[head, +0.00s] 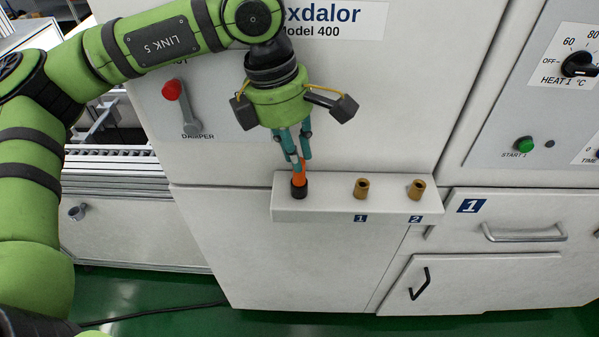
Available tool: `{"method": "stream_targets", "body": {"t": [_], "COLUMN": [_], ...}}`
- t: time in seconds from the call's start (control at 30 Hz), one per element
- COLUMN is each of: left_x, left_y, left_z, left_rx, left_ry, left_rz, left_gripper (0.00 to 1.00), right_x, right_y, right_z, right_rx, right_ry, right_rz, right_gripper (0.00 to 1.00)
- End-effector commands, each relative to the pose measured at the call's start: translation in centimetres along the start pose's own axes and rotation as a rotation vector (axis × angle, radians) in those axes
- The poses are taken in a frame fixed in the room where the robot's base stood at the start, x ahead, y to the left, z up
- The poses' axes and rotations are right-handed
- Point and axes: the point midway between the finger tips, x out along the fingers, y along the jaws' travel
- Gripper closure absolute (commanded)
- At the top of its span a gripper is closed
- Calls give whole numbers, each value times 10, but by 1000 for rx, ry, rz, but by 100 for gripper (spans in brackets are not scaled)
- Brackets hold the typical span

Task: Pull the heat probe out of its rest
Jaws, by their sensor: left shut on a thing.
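My left gripper (296,160) points down over the left end of a white ledge, its teal fingers shut on the orange heat probe (299,175). The probe stands upright, with its lower end at a dark round rest (299,191) on the ledge. I cannot tell how deep the probe sits in the rest. The upper part of the probe is partly hidden by the fingers. My right gripper is not in view.
The white ledge (330,208) also carries two brass sockets, labelled 1 (361,188) and 2 (416,189). A red-knobbed damper lever (183,108) is at left. A drawer handle (524,233) and a black door handle (420,284) stick out at right.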

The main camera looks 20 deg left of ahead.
Motion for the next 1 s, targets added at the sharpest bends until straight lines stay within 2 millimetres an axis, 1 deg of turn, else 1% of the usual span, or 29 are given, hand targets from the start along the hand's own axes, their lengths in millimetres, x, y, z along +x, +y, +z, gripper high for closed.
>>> {"method": "stream_targets", "body": {"t": [1.0], "left_x": [-36], "left_y": [0], "left_z": [8], "left_rx": [0], "left_ry": [-1], "left_rz": [0], "left_gripper": [100], "right_x": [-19], "right_y": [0], "right_z": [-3], "right_rx": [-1], "right_ry": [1], "right_rz": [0], "right_gripper": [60]}}
